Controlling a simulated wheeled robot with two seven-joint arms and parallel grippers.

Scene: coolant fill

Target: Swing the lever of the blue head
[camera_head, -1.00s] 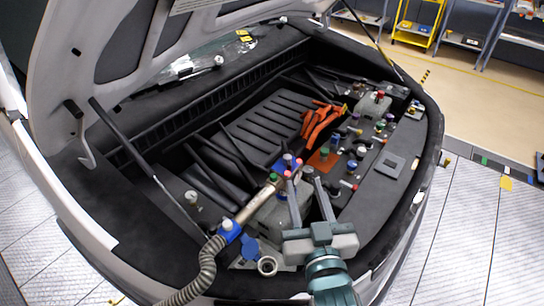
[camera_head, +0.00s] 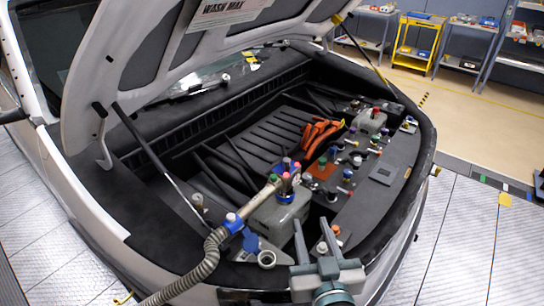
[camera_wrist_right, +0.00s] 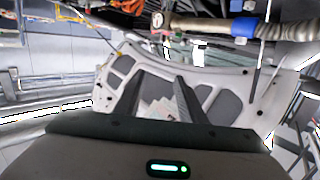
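The blue head (camera_head: 287,165) sits at the end of the filler pipe, over the grey coolant tank (camera_head: 283,213). It is blue-purple with small red, pink and green knobs around it; I cannot tell which of these is the lever. My right gripper (camera_head: 311,222) is open and empty, below and to the right of the head and apart from it. In the right wrist view its two fingers (camera_wrist_right: 160,78) stand apart with the raised hood behind them. My left gripper is in neither view.
A ribbed grey hose (camera_head: 205,262) runs from the pipe (camera_head: 256,203) to the front left, with a blue clamp (camera_head: 233,223). Several coloured caps and an orange cable bundle (camera_head: 318,135) lie behind and right. The raised hood (camera_head: 150,75) overhangs the left side.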

